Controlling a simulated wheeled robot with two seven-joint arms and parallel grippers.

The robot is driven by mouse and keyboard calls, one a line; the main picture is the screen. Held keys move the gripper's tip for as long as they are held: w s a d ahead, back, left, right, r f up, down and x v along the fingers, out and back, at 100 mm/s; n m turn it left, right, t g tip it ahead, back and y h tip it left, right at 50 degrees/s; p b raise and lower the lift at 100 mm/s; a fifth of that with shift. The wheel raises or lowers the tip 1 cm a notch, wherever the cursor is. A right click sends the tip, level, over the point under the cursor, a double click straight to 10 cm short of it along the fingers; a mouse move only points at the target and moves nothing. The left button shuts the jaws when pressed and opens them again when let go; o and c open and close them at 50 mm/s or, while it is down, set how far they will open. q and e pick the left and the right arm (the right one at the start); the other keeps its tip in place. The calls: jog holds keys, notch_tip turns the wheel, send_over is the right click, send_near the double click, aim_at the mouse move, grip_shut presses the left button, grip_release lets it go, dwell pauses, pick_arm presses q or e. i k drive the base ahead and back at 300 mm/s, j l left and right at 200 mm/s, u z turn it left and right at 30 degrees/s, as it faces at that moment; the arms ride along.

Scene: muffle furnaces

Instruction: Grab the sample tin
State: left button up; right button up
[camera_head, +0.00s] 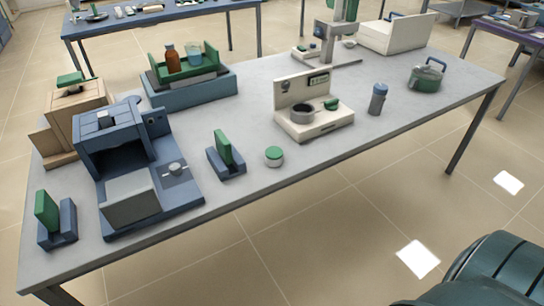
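A small round tin (274,156) with a green lid and a pale side stands upright near the front edge of the grey table, left of its middle. It looks like the sample tin, and it stands apart from the things around it. Nothing covers it. Neither my left nor my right gripper is in view.
Left of the tin is a blue holder (228,167) with an upright green plate. A blue furnace (125,145) with its door lowered stands farther left. Behind and right is a cream device (312,122) with a grey cup. The grey tabletop (350,170) right of the tin is clear.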

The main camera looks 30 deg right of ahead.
aim_at(274, 155)
jog(key=l+z, duration=0.15)
jog(key=l, duration=0.3)
jog(key=i+l+z, duration=0.1)
jog(key=l, duration=0.3)
jog(key=i+l+z, duration=0.15)
jog(key=l, duration=0.25)
jog(key=l+z, duration=0.15)
jog(key=l, duration=0.3)
jog(key=i, duration=0.05)
